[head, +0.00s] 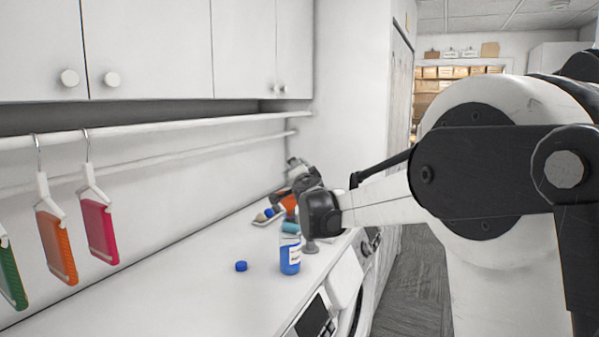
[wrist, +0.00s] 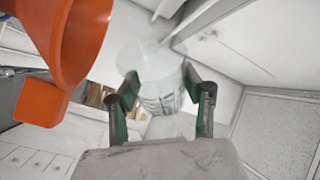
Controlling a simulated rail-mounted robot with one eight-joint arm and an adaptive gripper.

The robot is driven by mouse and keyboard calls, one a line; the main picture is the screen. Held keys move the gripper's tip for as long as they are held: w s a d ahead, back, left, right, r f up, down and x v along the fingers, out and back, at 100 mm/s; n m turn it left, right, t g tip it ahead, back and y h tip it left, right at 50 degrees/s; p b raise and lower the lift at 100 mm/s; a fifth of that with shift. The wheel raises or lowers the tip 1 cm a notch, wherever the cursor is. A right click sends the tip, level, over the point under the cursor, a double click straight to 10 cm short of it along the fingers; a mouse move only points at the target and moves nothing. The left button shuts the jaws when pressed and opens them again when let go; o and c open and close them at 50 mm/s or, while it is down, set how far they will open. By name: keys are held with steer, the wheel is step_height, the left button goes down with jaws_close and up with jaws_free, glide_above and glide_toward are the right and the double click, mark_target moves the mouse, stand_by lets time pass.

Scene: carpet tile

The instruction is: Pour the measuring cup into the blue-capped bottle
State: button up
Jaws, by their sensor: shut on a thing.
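My gripper (wrist: 160,95) is shut on the clear measuring cup (wrist: 158,62), which sits between its two green-padded fingers in the wrist view. In the head view the gripper is small and partly hidden by my wrist, and I cannot make out the cup or its contents there. A bottle with blue contents and a white label (head: 289,256) stands upright on the counter. A loose blue cap (head: 241,266) lies left of it. An orange funnel (wrist: 75,45) is close at the left in the wrist view. In the head view its orange shows just above the bottle; whether it is seated there is unclear.
The white counter (head: 190,285) is clear to the left of the cap. Small items on a tray (head: 262,220) lie behind the bottle. A grey round base (head: 310,247) stands right of the bottle, near the counter's front edge. Coloured items hang from a wall rail (head: 150,127).

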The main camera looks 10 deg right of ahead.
steer(key=shift+s+a+r+n+t+b, duration=0.15)
steer(key=shift+a+n+t+b, duration=0.2)
steer(key=shift+n+b, duration=0.3)
stand_by(0.7)
steer(key=shift+d, duration=0.15)
stand_by(1.8)
steer(key=shift+w+d+m+p, duration=0.25)
steer(key=shift+m+p, duration=0.1)
steer(key=shift+m, duration=0.4)
steer(key=shift+d+f+m+g, duration=0.1)
steer(key=shift+f+m+g, duration=0.2)
steer(key=shift+g, duration=0.25)
